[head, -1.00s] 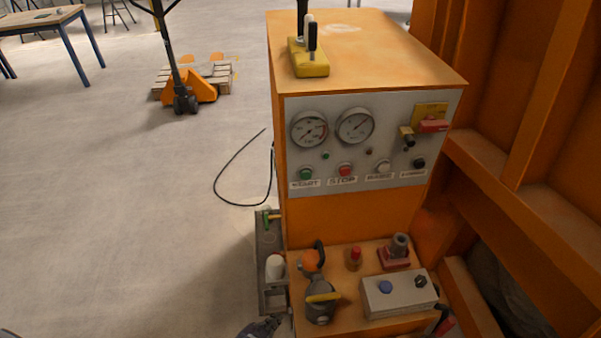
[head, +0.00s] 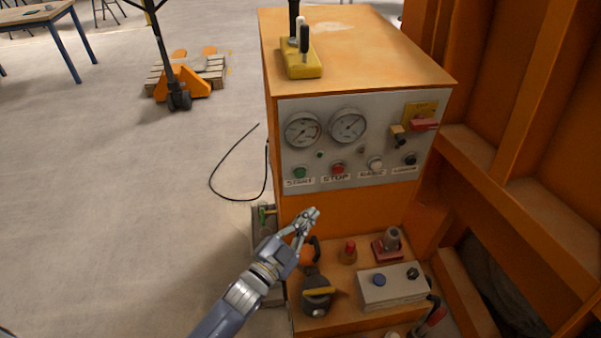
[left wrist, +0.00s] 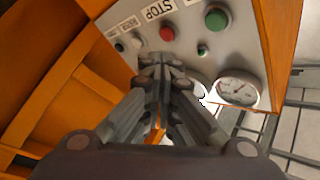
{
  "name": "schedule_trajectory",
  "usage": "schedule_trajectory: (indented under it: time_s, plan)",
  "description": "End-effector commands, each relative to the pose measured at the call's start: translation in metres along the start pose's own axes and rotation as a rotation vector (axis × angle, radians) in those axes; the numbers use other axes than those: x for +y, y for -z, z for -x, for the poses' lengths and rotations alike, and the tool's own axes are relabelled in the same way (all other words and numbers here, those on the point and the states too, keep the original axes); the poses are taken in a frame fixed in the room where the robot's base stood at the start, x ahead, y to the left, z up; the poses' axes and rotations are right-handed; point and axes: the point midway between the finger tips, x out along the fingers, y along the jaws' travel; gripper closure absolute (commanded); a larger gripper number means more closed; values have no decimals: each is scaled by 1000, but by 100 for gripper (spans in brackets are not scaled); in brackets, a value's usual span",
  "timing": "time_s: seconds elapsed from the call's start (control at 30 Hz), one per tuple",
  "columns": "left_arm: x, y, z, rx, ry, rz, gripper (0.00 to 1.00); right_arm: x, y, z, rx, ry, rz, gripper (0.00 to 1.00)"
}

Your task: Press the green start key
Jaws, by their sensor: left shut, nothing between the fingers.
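The green start key (head: 300,172) sits at the lower left of the grey control panel (head: 345,190), above a START label. It also shows in the left wrist view (left wrist: 216,18), at the upper right. The red stop key (head: 338,168) is to its right in the head view. My left gripper (head: 311,214) is shut and empty. It is below the panel in the head view, apart from the start key. In the left wrist view the closed fingers (left wrist: 160,68) point toward the panel and cover part of it. My right gripper is not in view.
The orange cabinet (head: 330,212) carries two gauges (head: 302,130) and a yellow lever block (head: 301,62) on top. A lower shelf holds a dark orange-topped tool (head: 316,292) and a grey box (head: 392,286). Orange beams (head: 500,170) stand close at right.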

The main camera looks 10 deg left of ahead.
Motion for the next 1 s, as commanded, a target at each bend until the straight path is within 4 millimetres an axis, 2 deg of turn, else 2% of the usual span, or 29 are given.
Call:
schedule_trajectory:
  time_s: [0.03,0.17,0.5,0.73,1.0]
  plan:
    - [-4,8,-2,18,6,-8,100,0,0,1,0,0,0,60]
    - [-9,19,-4,41,15,-18,100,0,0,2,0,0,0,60]
    - [-10,20,-4,46,17,-20,100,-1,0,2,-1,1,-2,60]
    - [-16,13,-13,46,17,-22,100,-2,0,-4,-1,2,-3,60]
    - [-35,-5,-40,47,17,-22,100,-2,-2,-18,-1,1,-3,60]
